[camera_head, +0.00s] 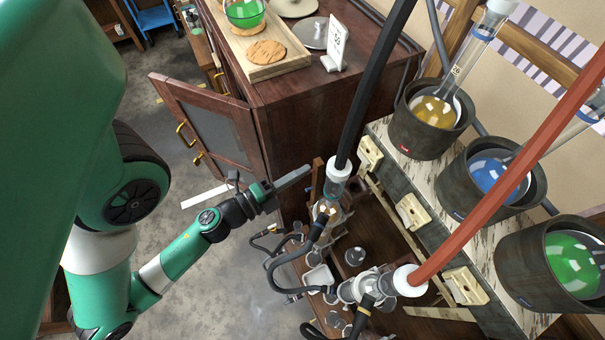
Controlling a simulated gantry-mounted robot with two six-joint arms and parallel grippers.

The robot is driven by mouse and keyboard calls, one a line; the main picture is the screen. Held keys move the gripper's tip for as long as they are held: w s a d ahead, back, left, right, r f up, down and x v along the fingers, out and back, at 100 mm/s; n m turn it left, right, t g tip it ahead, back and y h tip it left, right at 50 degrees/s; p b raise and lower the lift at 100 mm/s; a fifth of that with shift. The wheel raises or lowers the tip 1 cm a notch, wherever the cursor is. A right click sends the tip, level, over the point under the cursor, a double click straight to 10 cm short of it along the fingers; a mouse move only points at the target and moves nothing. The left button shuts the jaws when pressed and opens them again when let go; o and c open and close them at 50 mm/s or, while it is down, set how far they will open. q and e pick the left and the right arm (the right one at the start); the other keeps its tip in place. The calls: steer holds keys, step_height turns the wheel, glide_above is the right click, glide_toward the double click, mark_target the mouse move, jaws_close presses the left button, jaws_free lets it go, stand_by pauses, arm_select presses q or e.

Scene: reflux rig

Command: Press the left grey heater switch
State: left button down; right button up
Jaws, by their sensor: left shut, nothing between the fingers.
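Three cream switch plates line the front of the marble-topped bench: the left switch (369,154), the middle switch (411,212) and the right switch (465,285). Behind the left one stands a dark grey heater pot (424,140) with a flask of yellow liquid (435,112). My left gripper (304,173) is shut and empty. It appears left of the left switch in the picture, with a gap between them, and points toward the bench. My right gripper is not in view.
A black hose (370,85) and a red hose (510,180) cross in front of the bench. Glass joints and tubing (345,285) crowd below. Two more heater pots hold blue (492,180) and green (572,262) flasks. An open cabinet door (212,125) stands behind my left arm.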

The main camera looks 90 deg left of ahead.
arm_select(q)
steer(key=shift+s+d, duration=0.2)
steer(key=shift+s, duration=0.3)
stand_by(0.4)
